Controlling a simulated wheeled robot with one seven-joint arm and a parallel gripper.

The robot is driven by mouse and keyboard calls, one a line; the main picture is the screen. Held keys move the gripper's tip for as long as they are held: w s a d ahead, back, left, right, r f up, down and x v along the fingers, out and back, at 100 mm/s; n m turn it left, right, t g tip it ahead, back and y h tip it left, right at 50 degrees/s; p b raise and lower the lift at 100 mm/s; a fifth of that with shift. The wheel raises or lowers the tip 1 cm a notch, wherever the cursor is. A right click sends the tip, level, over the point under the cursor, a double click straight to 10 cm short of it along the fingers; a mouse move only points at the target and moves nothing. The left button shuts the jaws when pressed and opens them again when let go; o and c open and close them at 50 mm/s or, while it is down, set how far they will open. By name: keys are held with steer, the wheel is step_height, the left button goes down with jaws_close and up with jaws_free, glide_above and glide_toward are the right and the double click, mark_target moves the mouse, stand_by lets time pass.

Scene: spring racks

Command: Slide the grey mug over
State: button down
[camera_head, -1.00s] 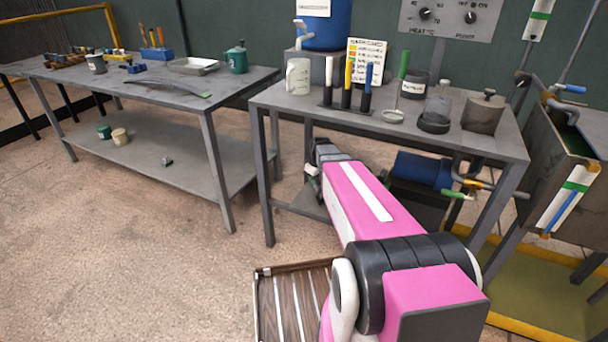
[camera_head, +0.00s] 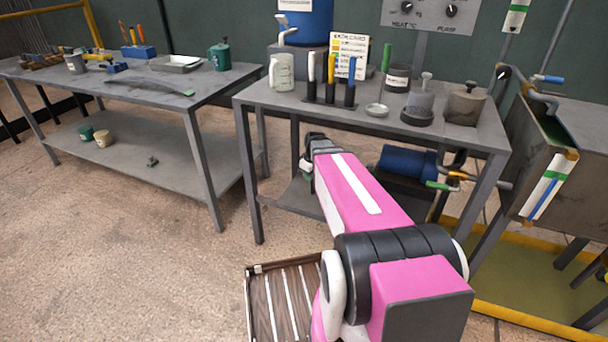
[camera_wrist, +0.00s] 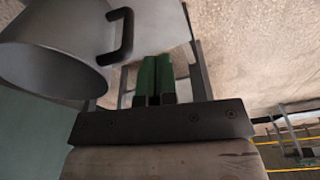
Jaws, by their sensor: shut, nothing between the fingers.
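A grey mug (camera_wrist: 38,62) with a dark handle looms large at the upper left of the wrist view, its open mouth toward the lower left. My gripper (camera_wrist: 153,80) has two green fingers pressed together, empty, to the right of the mug and apart from it in the picture.
A blue cylinder (camera_head: 407,161) lies below. Open floor (camera_head: 110,240) lies at the left.

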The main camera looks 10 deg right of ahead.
steer(key=s+d, duration=0.5)
steer(key=s, duration=0.2)
steer(key=shift+d, duration=0.4)
steer(key=c, duration=1.4)
jaws_free()
steer(key=shift+a, duration=0.15)
steer(key=shift+c, duration=0.2)
steer(key=s+a+m+g+h, duration=0.1)
steer(key=s+a+m, duration=0.6)
steer(key=a, duration=0.3)
steer(key=shift+s+a+r+m+g, duration=0.3)
steer(key=shift+r+m, duration=0.1)
steer(key=shift+m, duration=0.1)
steer(key=shift+w, duration=0.1)
